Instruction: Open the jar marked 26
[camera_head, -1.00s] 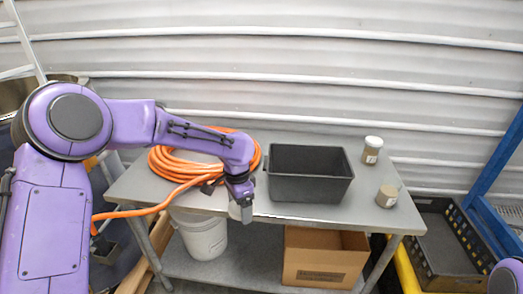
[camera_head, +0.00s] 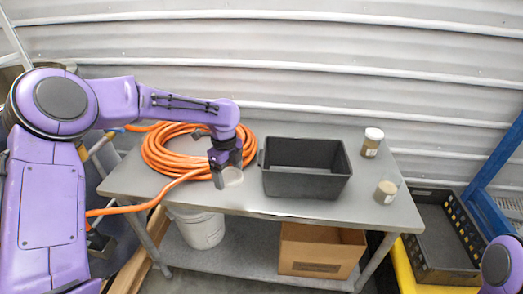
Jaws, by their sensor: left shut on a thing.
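My left gripper (camera_head: 226,178) is shut on a pale, round, lid-like thing (camera_head: 233,176), low at the table's left-middle, between the hose and the black bin. Whether that thing touches the tabletop I cannot tell. Two small jars stand upright on the table's right side. The back jar (camera_head: 372,144) has a white lid on top. The front jar (camera_head: 386,193) is shorter, with a tan top and no white lid showing. Both have pale labels, too small to read, so I cannot tell which is 26. My right gripper is out of view.
The grey metal table (camera_head: 330,209) carries a coiled orange hose (camera_head: 165,160) at left and an empty black bin (camera_head: 306,185) in the middle. Below are a white bucket (camera_head: 200,228) and a cardboard box (camera_head: 318,262). A black crate (camera_head: 440,265) stands at right.

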